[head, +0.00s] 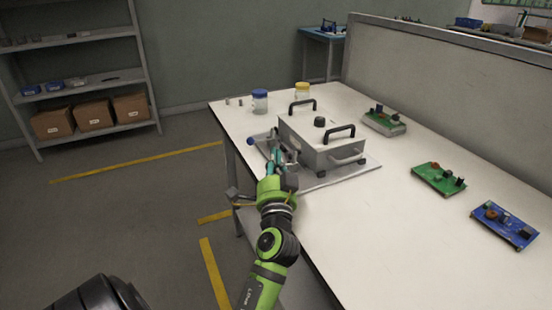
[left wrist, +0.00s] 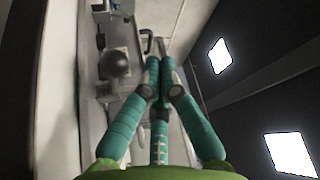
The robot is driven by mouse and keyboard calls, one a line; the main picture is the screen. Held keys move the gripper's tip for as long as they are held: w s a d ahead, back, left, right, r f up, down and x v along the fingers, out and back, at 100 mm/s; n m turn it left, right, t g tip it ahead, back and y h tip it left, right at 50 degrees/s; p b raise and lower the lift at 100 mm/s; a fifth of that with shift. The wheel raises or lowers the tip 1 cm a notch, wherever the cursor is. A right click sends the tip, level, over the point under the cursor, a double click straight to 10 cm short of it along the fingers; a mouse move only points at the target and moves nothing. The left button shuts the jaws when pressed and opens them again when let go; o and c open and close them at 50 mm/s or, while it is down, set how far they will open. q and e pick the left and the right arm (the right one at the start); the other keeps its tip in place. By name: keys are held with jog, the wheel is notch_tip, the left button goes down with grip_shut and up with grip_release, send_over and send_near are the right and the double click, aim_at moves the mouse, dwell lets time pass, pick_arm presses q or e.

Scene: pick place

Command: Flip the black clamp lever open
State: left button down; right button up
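A grey metal box (head: 318,150) with two black handles stands on a pale plate on the white table. Small clamp parts show at its left side, beside a rod with a dark bluish rounded end (head: 258,138). The gripper partly hides this area, and I cannot clearly tell the black lever apart. My left gripper (head: 274,158) is close to the box's near left side. In the left wrist view, its teal fingers (left wrist: 159,64) meet at the tips with nothing visible between them. A dark round knob (left wrist: 116,63) appears left of the tips, apart from them. My right gripper is not seen.
A blue-lidded jar (head: 260,101) and a yellow-lidded jar (head: 302,91) stand behind the box. Circuit boards, one green (head: 439,178) and one blue (head: 504,225), lie to the right. The table's front right is clear. A grey partition (head: 440,85) borders the back.

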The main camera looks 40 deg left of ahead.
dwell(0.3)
pick_arm(q)
notch_tip(320, 180, up, 10)
dwell(0.5)
dwell(0.5)
